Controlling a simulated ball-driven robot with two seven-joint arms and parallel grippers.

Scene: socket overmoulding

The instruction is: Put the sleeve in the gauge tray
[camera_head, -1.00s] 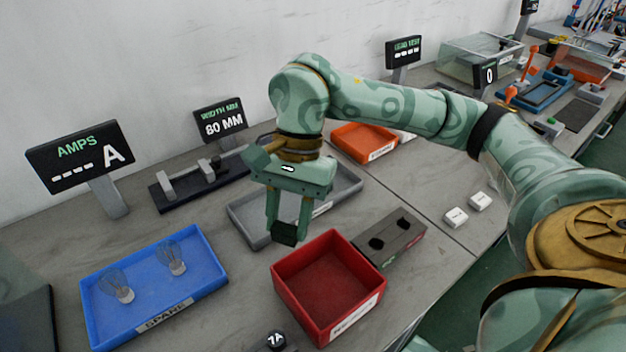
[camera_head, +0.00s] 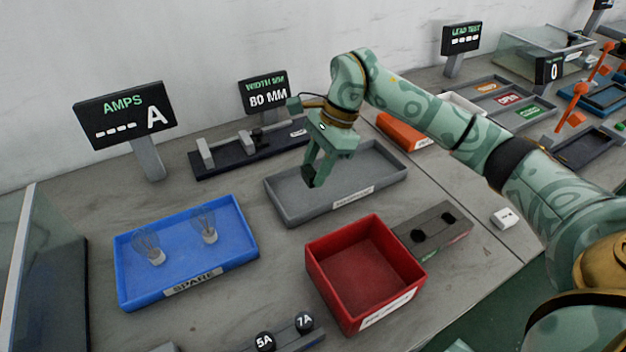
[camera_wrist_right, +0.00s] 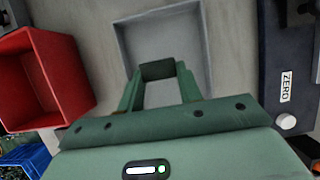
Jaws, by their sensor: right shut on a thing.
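The sleeve is a small black block (camera_head: 308,176). It is held between the fingertips of my right gripper (camera_head: 313,168), which is shut on it. In the right wrist view the sleeve (camera_wrist_right: 157,70) spans the two green fingertips. The grey tray (camera_head: 290,213), which I take as the gauge tray, is shallow and has a white label on its front that I cannot read. The gripper and sleeve appear over its left part. I cannot tell the exact height above its floor. My left gripper is not in view.
A red bin (camera_head: 362,280) stands in front of the grey tray, with a grey two-hole block (camera_head: 433,234) beside it. A blue SPARE tray (camera_head: 240,251) holds two clear bulb-like parts. Behind is a dark width gauge (camera_head: 230,160); an orange tray (camera_head: 400,133) is at right.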

